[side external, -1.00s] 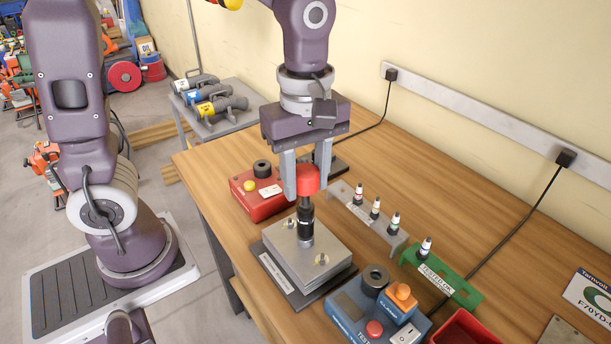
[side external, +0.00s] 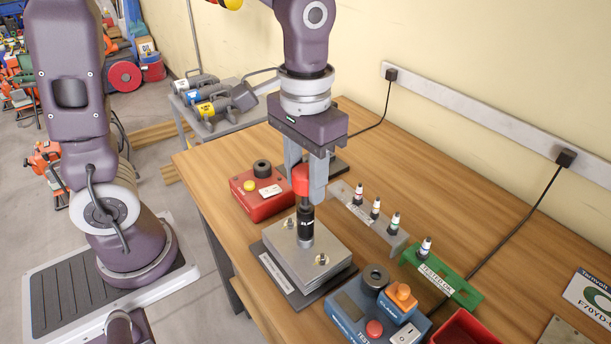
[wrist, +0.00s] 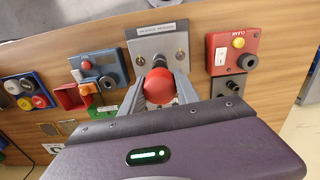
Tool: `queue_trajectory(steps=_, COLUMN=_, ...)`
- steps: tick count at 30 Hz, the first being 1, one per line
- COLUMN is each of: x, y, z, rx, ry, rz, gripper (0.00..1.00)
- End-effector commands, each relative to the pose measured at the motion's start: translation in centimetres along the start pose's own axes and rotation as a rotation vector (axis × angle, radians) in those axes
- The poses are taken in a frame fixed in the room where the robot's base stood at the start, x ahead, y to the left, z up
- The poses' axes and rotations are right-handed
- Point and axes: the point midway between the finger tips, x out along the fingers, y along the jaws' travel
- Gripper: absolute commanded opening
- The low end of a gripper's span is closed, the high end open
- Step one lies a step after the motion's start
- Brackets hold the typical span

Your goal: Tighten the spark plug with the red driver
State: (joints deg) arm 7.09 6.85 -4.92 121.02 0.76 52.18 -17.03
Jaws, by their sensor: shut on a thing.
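The red driver has a round red cap (side external: 301,180) and a black shaft (side external: 306,222). It stands upright over the metal block (side external: 300,257). My gripper (side external: 305,185) is shut on the red cap, one finger on each side. In the wrist view the red cap (wrist: 159,86) sits between my fingers, above the block's plate (wrist: 160,45). The spark plug under the driver is hidden, so I cannot tell how it sits in the block.
A red box with a yellow button (side external: 262,193) stands behind left of the block. A blue tester (side external: 375,315) is in front right. A grey rack (side external: 366,217) and a green rack (side external: 440,280) hold plugs to the right. A red bin (side external: 462,330) is near the front edge.

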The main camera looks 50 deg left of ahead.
Motion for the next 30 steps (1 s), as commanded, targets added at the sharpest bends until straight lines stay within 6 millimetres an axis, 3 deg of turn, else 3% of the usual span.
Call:
queue_trajectory(steps=8, x=-0.01, y=0.0, z=-0.02, rx=0.035, ry=0.0, rz=0.0, gripper=0.0)
queue_trajectory(steps=15, x=-0.01, y=-0.02, z=-0.02, rx=0.558, ry=0.0, rz=0.0, gripper=0.0)
queue_trajectory(steps=17, x=-0.01, y=0.01, z=-0.01, rx=0.64, ry=0.0, rz=0.0, gripper=0.0)
queue_trajectory(steps=25, x=-0.01, y=0.01, z=0.0, rx=0.584, ry=0.0, rz=0.0, gripper=0.0)
queue_trajectory(steps=26, x=-0.01, y=0.01, z=0.0, rx=0.584, ry=0.0, rz=0.0, gripper=0.33)
queue_trajectory(steps=30, x=-0.01, y=0.0, z=0.0, rx=0.583, ry=0.0, rz=0.0, gripper=0.06)
